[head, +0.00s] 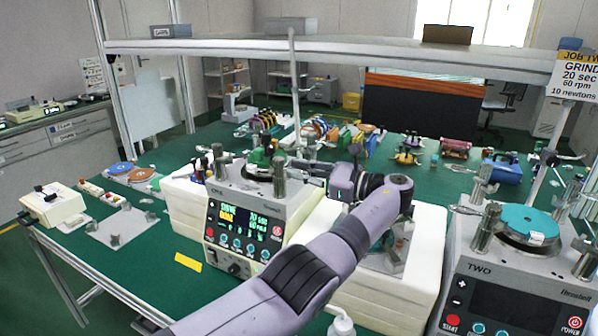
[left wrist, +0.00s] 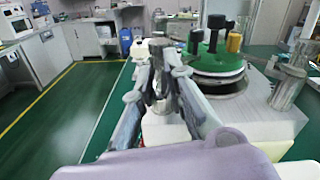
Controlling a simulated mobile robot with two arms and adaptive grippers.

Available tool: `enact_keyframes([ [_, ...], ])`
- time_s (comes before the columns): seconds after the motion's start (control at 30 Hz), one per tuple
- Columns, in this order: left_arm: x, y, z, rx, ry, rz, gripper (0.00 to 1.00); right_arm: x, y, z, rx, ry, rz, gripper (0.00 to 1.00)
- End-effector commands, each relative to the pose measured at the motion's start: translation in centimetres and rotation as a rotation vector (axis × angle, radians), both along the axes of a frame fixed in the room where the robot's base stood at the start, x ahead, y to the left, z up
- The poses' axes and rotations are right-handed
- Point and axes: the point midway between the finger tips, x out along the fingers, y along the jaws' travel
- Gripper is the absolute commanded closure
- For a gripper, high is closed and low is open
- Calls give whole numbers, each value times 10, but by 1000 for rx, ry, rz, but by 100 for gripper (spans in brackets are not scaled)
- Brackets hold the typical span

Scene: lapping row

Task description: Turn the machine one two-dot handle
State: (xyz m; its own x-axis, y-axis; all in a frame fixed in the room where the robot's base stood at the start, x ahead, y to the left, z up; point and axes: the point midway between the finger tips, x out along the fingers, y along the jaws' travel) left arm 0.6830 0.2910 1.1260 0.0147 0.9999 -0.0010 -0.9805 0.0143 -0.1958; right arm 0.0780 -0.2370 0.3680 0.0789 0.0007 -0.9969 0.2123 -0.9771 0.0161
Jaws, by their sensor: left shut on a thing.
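Machine one (head: 245,222) is a grey unit with a lit display, on a white base at the centre left. A green disc with upright pegs sits on its top, and shows large in the left wrist view (left wrist: 212,62). My left gripper (head: 290,170) reaches in from the right of this machine, at its top edge. In the left wrist view its fingers (left wrist: 160,92) are closed around an upright grey metal handle (left wrist: 161,82) beside the disc. The fingers cover part of the handle, and I cannot make out any dots on it. My right gripper is out of view.
Machine two (head: 520,290) with a teal disc (head: 528,222) stands at the right. A shelf (head: 340,50) spans above the green bench. Several coloured discs and tools lie behind the machines. A cream box (head: 52,204) sits at the left end.

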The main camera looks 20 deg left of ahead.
Motion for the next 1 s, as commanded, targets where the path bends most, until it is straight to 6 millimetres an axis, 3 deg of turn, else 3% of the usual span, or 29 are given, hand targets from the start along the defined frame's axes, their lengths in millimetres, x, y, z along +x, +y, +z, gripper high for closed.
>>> enact_keyframes([
  [0.03,0,0,1,1,-2,-2,100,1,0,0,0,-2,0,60],
  [0.07,0,0,1,2,-2,-2,87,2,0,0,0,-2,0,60],
  [0.37,0,0,1,1,-1,-1,67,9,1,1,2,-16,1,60],
  [0.73,0,1,5,1,-2,0,66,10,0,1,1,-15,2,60],
  [1.0,0,0,50,1,-6,-1,66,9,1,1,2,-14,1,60],
])
